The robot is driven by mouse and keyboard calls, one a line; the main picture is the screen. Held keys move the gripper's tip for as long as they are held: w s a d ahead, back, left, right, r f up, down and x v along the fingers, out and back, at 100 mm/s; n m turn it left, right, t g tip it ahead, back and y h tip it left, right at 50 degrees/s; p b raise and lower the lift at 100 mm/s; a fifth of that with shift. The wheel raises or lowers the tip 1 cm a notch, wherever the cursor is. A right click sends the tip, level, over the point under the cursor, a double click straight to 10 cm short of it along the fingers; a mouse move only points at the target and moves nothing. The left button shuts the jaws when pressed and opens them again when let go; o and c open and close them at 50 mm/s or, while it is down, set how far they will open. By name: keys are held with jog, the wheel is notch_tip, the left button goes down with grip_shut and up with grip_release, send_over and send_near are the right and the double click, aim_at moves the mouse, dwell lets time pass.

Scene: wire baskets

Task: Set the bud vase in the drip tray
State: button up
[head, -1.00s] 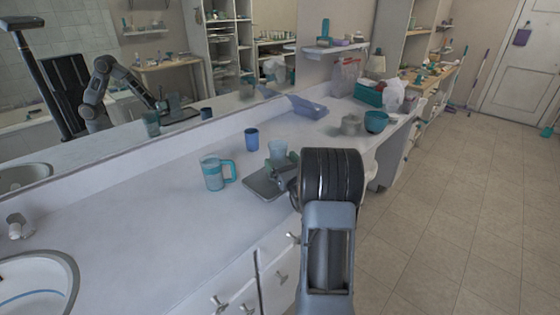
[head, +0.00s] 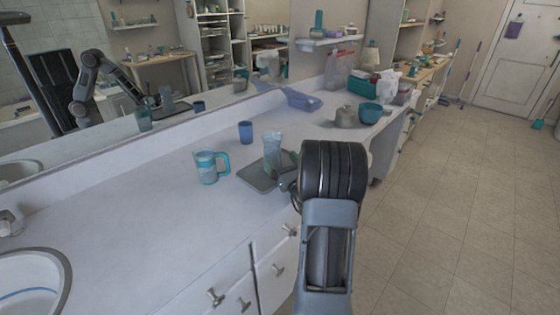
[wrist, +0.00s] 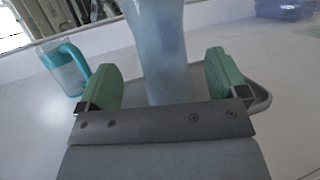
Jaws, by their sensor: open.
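The bud vase (head: 272,150) is a translucent pale blue vessel standing upright on the grey drip tray (head: 254,180) on the counter. In the wrist view the vase (wrist: 158,45) rises between the two green fingers of my gripper (wrist: 162,74). The fingers are open, with a visible gap on each side of the vase. The tray's rim (wrist: 262,101) shows behind the right finger. The vase's base is hidden by the gripper body in the wrist view. My arm hides the tray's right part in the head view.
A teal-handled jug (head: 207,167) stands left of the tray, and a blue cup (head: 245,132) stands behind it. A grey lidded pot (head: 345,117), a teal bowl (head: 370,113) and a blue bin (head: 301,100) are farther back. The counter's front left is clear.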

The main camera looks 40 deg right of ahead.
aim_at(276, 154)
jog(key=shift+v, duration=1.05)
jog(key=shift+s+f+b, duration=0.15)
jog(key=shift+b, duration=0.15)
jog(key=shift+f, duration=0.15)
jog(key=p+x, duration=0.1)
jog(key=x, duration=0.4)
jog(key=p+x, duration=0.1)
jog(key=x, duration=0.2)
jog(key=shift+r+p, duration=0.35)
notch_tip(276, 154, up, 8)
jog(key=p, duration=0.9)
jog(key=shift+r, duration=0.2)
